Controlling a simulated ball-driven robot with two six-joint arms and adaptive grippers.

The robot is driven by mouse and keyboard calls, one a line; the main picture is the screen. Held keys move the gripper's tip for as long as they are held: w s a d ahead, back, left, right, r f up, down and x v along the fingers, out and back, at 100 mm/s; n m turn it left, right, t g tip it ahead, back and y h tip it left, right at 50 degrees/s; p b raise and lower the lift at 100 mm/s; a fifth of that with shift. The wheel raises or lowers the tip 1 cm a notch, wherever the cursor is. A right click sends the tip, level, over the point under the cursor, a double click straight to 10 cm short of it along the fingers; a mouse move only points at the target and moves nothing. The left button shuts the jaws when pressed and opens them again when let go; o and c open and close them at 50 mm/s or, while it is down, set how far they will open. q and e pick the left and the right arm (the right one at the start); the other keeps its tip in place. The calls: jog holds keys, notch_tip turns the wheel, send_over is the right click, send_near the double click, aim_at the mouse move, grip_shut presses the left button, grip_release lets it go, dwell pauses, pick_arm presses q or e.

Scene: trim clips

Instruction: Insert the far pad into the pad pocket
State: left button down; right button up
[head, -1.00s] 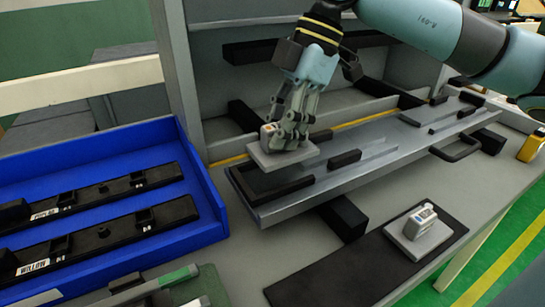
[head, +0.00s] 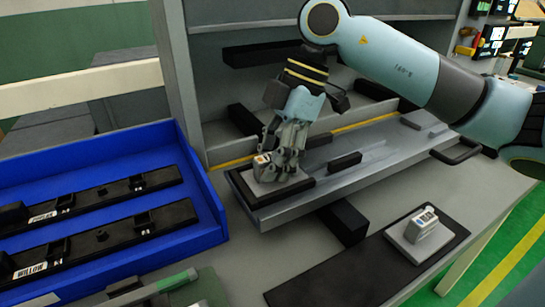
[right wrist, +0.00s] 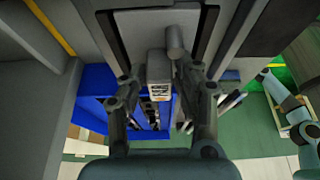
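My right gripper (head: 284,160) is shut on the raised block of the far pad (head: 263,160), a grey plate with a pale labelled block. The pad lies low and about level at the left end of the long grey fixture, inside the dark-edged pad pocket (head: 240,186). The fingers hide part of the pad, and I cannot tell whether it sits fully down. In the right wrist view the labelled block (right wrist: 158,70) stands between the two fingers. A similar near pad (head: 420,229) rests on the dark mat. My left gripper is not in view.
A blue tray (head: 205,205) with black trim strips stands at left. A dark shelf bar (head: 262,50) and back panel rise behind. The dark mat (head: 330,275) is mostly bare.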

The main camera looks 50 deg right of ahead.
jog(key=shift+o, duration=1.2)
jog(key=shift+r, duration=0.25)
jog(key=p+v, duration=0.2)
jog(key=v, duration=0.9)
jog(key=shift+d+r+p, duration=0.25)
jog(key=shift+r+p, duration=0.05)
jog(key=shift+r, duration=0.05)
